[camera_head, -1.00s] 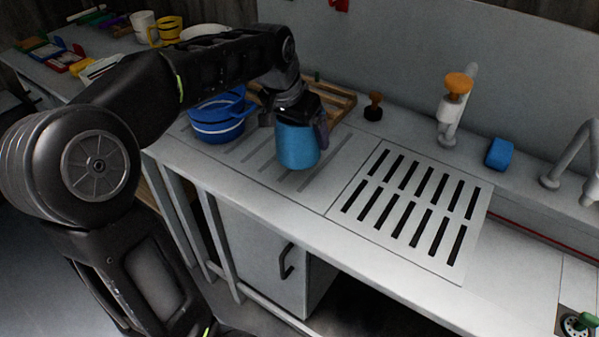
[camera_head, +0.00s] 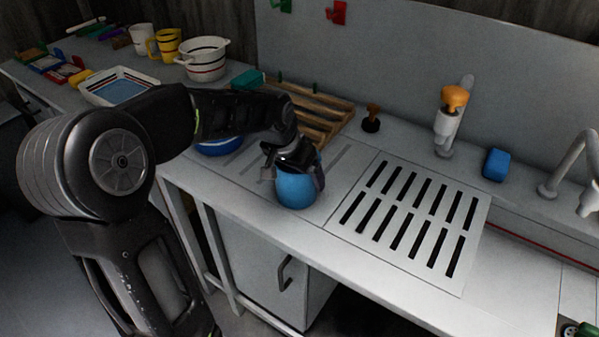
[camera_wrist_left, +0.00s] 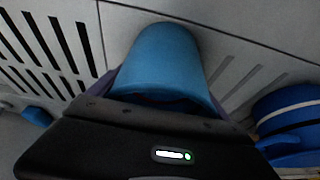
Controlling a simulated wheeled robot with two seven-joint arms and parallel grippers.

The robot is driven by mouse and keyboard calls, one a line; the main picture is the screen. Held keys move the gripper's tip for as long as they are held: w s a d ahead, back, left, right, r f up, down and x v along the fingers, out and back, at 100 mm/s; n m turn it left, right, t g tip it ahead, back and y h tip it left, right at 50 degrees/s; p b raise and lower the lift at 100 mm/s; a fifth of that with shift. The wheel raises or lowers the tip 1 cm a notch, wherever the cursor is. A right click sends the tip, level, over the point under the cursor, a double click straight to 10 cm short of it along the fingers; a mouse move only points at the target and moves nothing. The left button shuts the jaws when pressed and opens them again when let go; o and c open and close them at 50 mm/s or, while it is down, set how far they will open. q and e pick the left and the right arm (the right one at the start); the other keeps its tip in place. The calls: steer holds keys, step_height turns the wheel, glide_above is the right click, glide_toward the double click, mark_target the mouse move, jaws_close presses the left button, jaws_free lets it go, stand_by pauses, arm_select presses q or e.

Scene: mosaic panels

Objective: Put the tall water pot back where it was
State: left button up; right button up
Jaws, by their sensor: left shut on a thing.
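A blue water pot (camera_head: 296,190) is held by my left gripper (camera_head: 290,160) over the counter, left of the slotted drain panel. In the left wrist view the pot (camera_wrist_left: 163,62) fills the space in front of the gripper, with purple parts showing at both sides of it. My left gripper is shut on the pot; its fingers are mostly hidden. I cannot tell whether the pot's base touches the counter. My right gripper is not in view.
A blue pot (camera_head: 218,146) stands left, partly behind my arm; it also shows in the wrist view (camera_wrist_left: 288,110). A wooden rack (camera_head: 318,112), a brown-knobbed stamp (camera_head: 371,118), an orange-topped dispenser (camera_head: 449,122) and a blue sponge (camera_head: 496,164) line the back. The slotted panel (camera_head: 366,241) is clear.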

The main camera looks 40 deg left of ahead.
arm_select(q)
steer(key=shift+f, duration=0.1)
steer(key=o, duration=1.8)
steer(key=v, duration=1.2)
steer(key=shift+s+d, duration=0.1)
